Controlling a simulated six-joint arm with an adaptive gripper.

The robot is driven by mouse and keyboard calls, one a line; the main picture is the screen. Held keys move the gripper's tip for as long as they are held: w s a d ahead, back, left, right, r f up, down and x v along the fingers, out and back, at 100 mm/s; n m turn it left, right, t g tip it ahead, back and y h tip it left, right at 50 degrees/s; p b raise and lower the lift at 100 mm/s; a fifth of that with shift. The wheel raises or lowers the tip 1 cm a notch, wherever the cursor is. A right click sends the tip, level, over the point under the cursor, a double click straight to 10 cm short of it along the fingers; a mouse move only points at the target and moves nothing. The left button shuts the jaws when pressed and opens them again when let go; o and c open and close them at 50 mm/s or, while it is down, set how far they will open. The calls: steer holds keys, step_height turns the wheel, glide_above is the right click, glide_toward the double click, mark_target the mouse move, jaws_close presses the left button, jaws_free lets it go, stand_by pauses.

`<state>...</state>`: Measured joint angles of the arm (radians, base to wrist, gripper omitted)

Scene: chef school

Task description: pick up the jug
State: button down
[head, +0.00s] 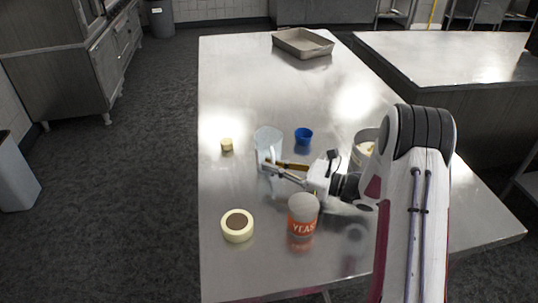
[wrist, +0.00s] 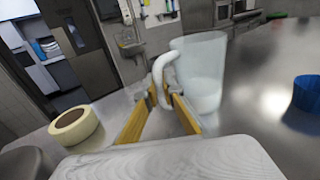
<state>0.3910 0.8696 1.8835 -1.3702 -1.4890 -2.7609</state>
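The jug (head: 268,138) is clear, whitish and translucent, and stands upright on the steel table. In the wrist view the jug (wrist: 202,70) is just beyond my fingers, with its curved white handle turned toward me. My gripper (head: 265,166) reaches in from the right, low over the table. In the wrist view my gripper (wrist: 161,95) has its two yellow-sided fingers on either side of the lower handle. A gap shows between the fingers; I see no clear grip on the handle.
A blue cup (head: 303,136) stands right of the jug, and a small pale piece (head: 227,145) left of it. A yeast jar (head: 303,214) and a round cream-rimmed item (head: 237,226) are nearer. A white container (head: 366,145) is beside my arm. A tray (head: 302,43) lies far back.

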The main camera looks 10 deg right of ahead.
steer(key=shift+r, duration=0.4)
stand_by(0.4)
steer(key=shift+r, duration=4.5)
steer(key=shift+r, duration=0.15)
